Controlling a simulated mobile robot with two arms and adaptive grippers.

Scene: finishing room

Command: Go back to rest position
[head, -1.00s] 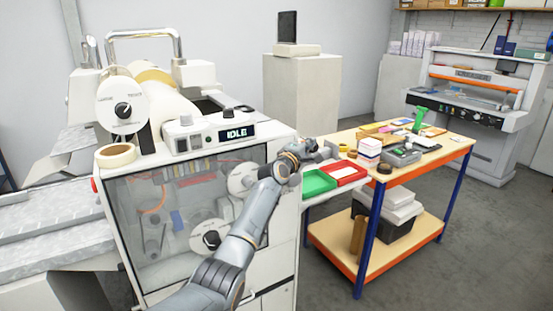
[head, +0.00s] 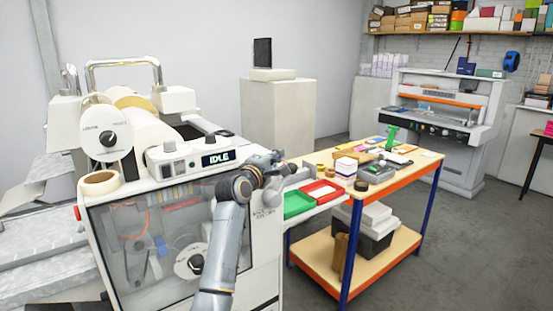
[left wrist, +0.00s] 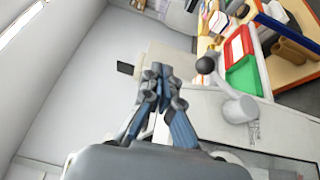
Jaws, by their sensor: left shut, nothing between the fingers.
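My left gripper (head: 275,157) is in front of the white machine (head: 262,225), at about the height of its control panel, and left of the trays. The left wrist view shows its fingers (left wrist: 157,72) closed together with nothing between them. The panel display (head: 216,158) reads IDLE. My right gripper is in neither view.
A green tray (head: 298,204) and a red tray (head: 322,191) sit side by side just right of my left gripper. A wooden-topped table (head: 427,163) with small items stands beyond them. A pale cabinet (head: 290,120) stands behind. Grey floor (head: 440,245) is open at right.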

